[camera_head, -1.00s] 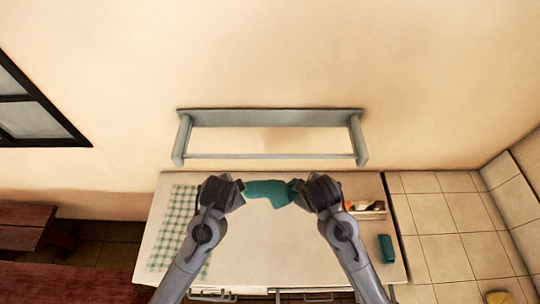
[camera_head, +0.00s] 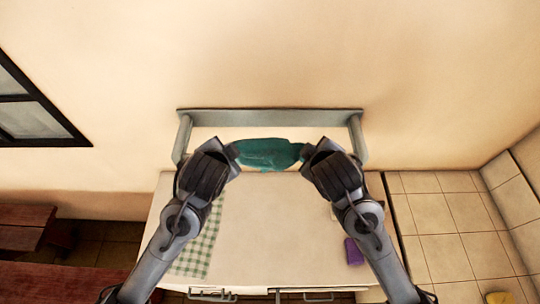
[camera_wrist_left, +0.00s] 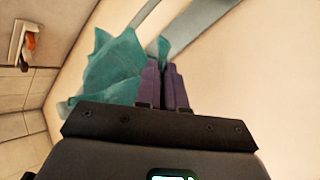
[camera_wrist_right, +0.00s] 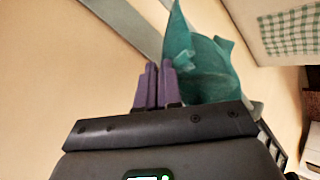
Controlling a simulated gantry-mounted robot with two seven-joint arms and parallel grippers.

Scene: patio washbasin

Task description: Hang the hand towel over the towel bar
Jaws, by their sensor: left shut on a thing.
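The pale counter (camera_head: 265,230) below bears a green checked cloth (camera_head: 203,245) at left and a purple block (camera_head: 353,251) at right. My right arm hides part of the counter's right side. The counter's middle is clear.

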